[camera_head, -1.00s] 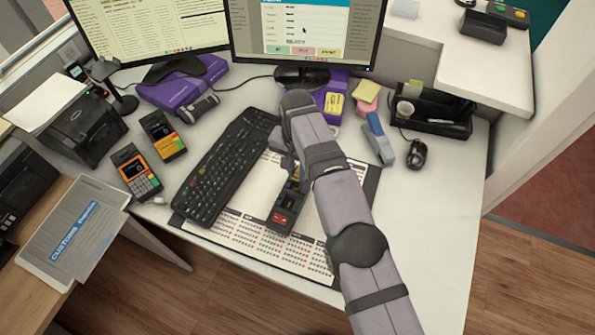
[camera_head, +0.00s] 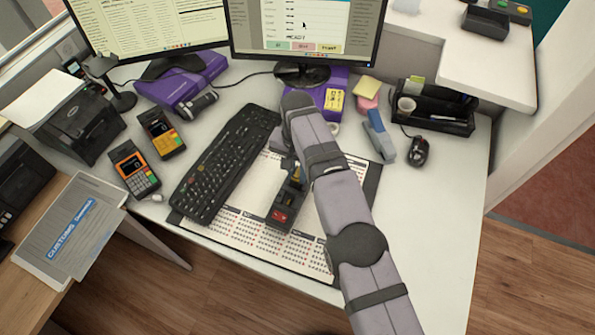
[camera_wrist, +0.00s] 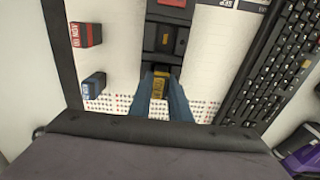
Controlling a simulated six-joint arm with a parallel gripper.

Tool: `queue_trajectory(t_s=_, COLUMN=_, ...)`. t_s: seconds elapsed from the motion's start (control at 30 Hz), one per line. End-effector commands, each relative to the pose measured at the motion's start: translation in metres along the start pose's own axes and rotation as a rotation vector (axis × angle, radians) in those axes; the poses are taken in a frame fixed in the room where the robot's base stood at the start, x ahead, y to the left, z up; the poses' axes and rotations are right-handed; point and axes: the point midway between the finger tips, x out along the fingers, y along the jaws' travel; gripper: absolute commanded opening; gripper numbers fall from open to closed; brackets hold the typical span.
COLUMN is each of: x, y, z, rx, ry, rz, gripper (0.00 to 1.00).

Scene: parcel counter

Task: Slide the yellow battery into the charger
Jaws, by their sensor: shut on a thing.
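My gripper (camera_wrist: 160,92) is shut on the yellow battery (camera_wrist: 160,85), with one blue-grey finger on each side of it. The dark charger (camera_wrist: 164,62) lies in line just beyond the fingertips in the wrist view. The battery is at its near end; I cannot tell how far it sits in the bay. In the head view the charger (camera_head: 275,223) lies on the desk mat, partly hidden by my arm. A red piece (camera_head: 281,216) shows at its far end from my gripper.
A red battery (camera_wrist: 86,35) and a blue battery (camera_wrist: 94,85) lie on the mat, left in the wrist view. The black keyboard (camera_head: 222,165) is close beside the charger. Card terminals (camera_head: 136,172), a stapler (camera_head: 378,137) and a mouse (camera_head: 418,151) stand farther off.

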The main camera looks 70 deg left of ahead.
Motion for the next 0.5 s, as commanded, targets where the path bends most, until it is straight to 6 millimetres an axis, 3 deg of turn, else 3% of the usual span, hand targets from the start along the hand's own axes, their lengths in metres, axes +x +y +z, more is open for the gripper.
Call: queue_trajectory(t_s=0.5, x=0.0065, y=-0.0001, z=-0.0001, rx=0.0, ry=0.001, rz=-0.001, gripper=0.0)
